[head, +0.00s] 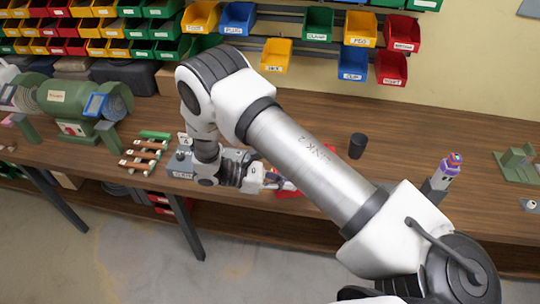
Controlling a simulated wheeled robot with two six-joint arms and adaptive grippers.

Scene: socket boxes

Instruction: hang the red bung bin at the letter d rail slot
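A red object (288,191), probably a red bin, sits on the wooden bench (330,205), partly hidden by my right gripper and forearm. Its label does not show, so I cannot confirm it is the bung bin. My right gripper (273,181) is at the red object, low over the bench, pointing right. Its fingers are too small and covered to tell open from shut. Rails (292,40) on the back wall carry hung bins. No letter d can be read, and my arm hides part of the wall. My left gripper is not clearly in view.
Red (403,33), yellow (276,54), blue (353,63) and green (319,24) bins hang at the back. A black cup (357,146) and a purple-topped object (450,168) stand right. A green grinder (72,108) is left. The bench between cup and purple-topped object is clear.

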